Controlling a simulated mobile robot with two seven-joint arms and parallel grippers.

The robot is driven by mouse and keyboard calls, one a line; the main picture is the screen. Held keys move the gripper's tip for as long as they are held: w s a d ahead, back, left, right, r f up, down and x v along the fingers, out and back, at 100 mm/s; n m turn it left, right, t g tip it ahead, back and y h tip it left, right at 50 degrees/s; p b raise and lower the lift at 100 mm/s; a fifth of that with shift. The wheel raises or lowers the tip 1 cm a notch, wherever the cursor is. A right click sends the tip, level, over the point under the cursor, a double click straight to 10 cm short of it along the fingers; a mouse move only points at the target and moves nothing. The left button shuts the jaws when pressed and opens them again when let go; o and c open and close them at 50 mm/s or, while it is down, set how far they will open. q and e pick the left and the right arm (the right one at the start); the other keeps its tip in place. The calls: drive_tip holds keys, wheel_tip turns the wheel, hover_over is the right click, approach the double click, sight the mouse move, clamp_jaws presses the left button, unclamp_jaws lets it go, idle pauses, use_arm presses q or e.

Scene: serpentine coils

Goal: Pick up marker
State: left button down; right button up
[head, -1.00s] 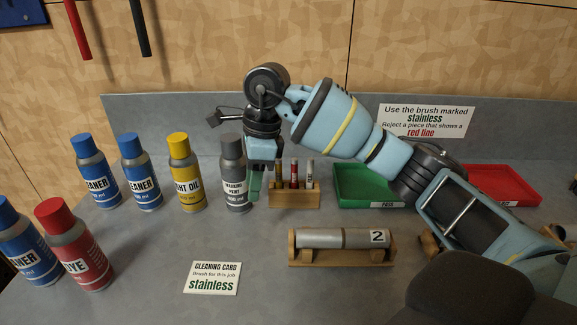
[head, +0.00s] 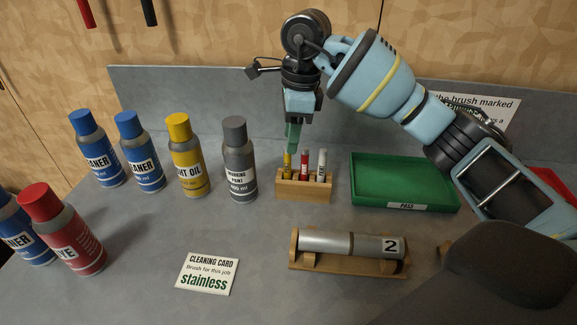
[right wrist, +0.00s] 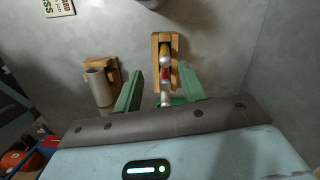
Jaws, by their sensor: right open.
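A small wooden rack (head: 304,193) holds three upright markers: a yellow one (head: 287,166), a red one (head: 304,165) and a white one (head: 322,163). My right gripper (head: 293,146) is above the rack near the yellow and red markers, pointing down. In the right wrist view its green fingers (right wrist: 160,94) are spread apart. There the rack (right wrist: 164,38) shows beyond and between them, with the marker tops in a line. The gripper holds nothing. My left gripper is not in view.
A spray can of marking paint (head: 239,160) stands just left of the rack, with several other cans further left. A green tray (head: 405,196) lies to the right. A metal cylinder (head: 340,244) rests on a wooden cradle in front. A cleaning card (head: 207,273) lies front left.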

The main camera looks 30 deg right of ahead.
sight(284, 176)
drive_tip(key=shift+w+a+f, duration=0.1)
drive_tip(key=shift+w+f, duration=0.1)
drive_tip(key=shift+f, duration=1.05)
drive_tip(key=shift+w+a+f, duration=0.1)
drive_tip(key=shift+w+f, duration=0.05)
drive_tip(key=shift+f, duration=1.1)
drive_tip(key=shift+w+a+f, duration=0.1)
drive_tip(key=shift+w+f, duration=0.1)
drive_tip(key=shift+f, duration=1.05)
drive_tip(key=shift+c, duration=0.3)
clamp_jaws()
